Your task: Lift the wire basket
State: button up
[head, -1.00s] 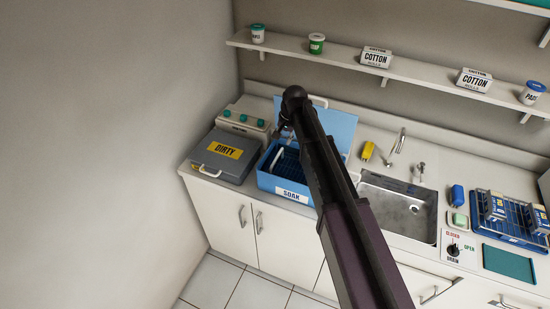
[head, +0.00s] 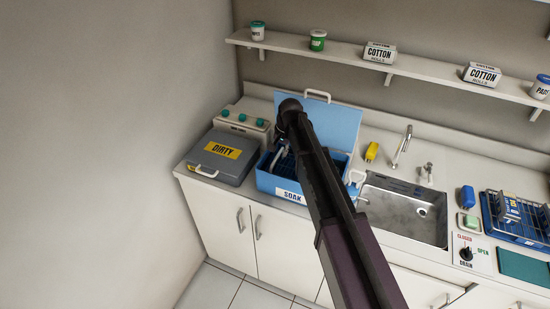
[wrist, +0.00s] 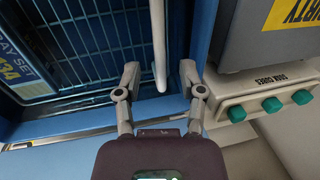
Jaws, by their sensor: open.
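The wire basket (head: 285,167) is dark blue and sits inside the light blue tub (head: 265,184) marked SOAK, whose lid stands open behind it. My arm hides part of the basket in the head view. In the wrist view the basket's wire grid (wrist: 95,42) fills the upper left. A pale rod (wrist: 159,45), apparently the basket's handle, runs down between my fingers. My gripper (wrist: 160,78) is open, with one finger on each side of the rod and gaps visible. In the head view my gripper (head: 282,148) is over the tub, its fingertips hard to make out.
A grey case marked DIRTY (head: 222,160) and a unit with green knobs (head: 243,121) stand close on the left. The sink (head: 405,213) is to the right. A shelf (head: 345,58) with cartons and jars runs above. A labelled packet (wrist: 22,65) lies in the basket.

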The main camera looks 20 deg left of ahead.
jog(key=shift+a+f+b, duration=0.2)
jog(key=shift+f+b, duration=0.65)
jog(key=shift+f, duration=0.2)
grip_shut()
